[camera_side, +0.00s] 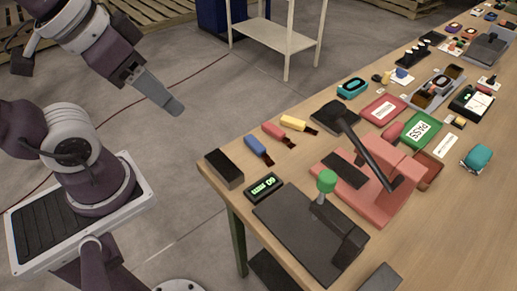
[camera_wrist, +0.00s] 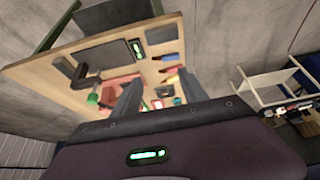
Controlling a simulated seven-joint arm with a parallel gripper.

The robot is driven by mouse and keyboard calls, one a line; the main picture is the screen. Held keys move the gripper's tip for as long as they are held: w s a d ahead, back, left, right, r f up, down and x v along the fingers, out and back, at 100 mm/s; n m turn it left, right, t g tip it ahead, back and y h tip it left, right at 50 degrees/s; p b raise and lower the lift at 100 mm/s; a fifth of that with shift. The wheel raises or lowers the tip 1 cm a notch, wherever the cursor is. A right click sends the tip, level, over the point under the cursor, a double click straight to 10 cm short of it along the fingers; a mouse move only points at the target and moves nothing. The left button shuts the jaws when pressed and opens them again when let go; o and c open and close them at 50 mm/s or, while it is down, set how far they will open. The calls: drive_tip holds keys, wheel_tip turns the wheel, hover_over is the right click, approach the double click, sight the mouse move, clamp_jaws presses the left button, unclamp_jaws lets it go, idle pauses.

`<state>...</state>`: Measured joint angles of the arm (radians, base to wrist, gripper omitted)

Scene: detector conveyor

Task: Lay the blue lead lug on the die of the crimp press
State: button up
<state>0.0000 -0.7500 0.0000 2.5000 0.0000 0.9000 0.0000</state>
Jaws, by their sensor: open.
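The blue lead lug (camera_side: 257,147) lies on the table near its left edge, its dark end toward the right. It also shows in the wrist view (camera_wrist: 168,57). A red press (camera_side: 374,190) with a long black lever stands to its right. A dark plate (camera_side: 297,226) with a green-knobbed lever (camera_side: 326,182) lies in front of the press. I cannot make out the die clearly. My gripper (camera_side: 174,107) is open and empty, in the air left of the table and well apart from the lug. Its two fingers (camera_wrist: 158,88) show spread in the wrist view.
A red lug (camera_side: 273,131) and a yellow lug (camera_side: 294,122) lie beyond the blue one. A black block (camera_side: 224,168) and a green-lit display (camera_side: 264,187) stand near the table's left corner. Trays and several parts crowd the far table (camera_side: 498,150). A white shelf (camera_side: 277,33) stands behind.

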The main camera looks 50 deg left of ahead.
drive_tip(key=n+g, duration=0.6)
drive_tip(key=n, duration=1.1)
hover_over(256, 144)
drive_tip(key=f, duration=1.9)
drive_tip(key=shift+w+a+f, duration=0.1)
drive_tip(key=shift+a, duration=0.1)
drive_tip(key=f, duration=0.7)
drive_tip(key=shift+d+f, duration=0.1)
drive_tip(key=shift+d, duration=0.1)
clamp_jaws()
